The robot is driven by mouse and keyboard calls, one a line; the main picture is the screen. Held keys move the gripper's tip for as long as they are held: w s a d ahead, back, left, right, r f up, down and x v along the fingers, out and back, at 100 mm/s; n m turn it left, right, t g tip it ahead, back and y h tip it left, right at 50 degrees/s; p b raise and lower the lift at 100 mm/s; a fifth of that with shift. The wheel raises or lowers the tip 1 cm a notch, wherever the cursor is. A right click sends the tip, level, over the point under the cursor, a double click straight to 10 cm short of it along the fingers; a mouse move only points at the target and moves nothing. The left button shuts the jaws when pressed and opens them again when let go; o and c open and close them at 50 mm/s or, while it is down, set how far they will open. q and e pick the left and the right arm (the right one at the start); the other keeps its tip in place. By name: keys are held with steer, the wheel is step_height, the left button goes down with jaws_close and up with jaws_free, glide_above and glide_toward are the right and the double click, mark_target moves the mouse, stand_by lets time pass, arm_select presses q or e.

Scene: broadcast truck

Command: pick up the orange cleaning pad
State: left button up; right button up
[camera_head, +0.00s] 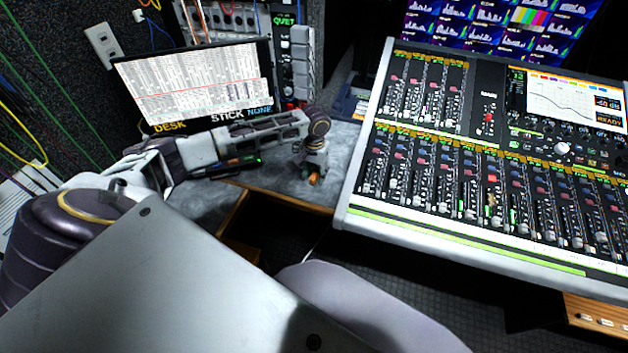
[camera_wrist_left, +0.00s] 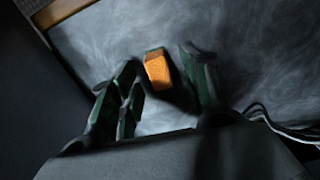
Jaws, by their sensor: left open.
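The orange cleaning pad (camera_wrist_left: 158,72) lies on the grey desk top and shows between my left gripper's fingers in the left wrist view. It is a small block with a dark part along its far edge. In the head view only a small orange bit of the pad (camera_head: 314,178) shows below my left gripper (camera_head: 316,170). My left gripper points down over the desk. Its two fingers also show in the left wrist view (camera_wrist_left: 160,95), open, one on each side of the pad with gaps between. My right gripper is not in view.
A large mixing console (camera_head: 480,240) stands right of the desk. A screen (camera_head: 195,85) stands behind my left arm. Dark small items (camera_head: 235,163) lie on the desk under the arm. The desk's wooden edge (camera_head: 290,199) is close to the gripper. Cables (camera_wrist_left: 285,128) lie at right.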

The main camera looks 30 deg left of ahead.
arm_select(q)
steer(key=shift+f, duration=0.7)
steer(key=shift+c, duration=0.3)
jaws_close()
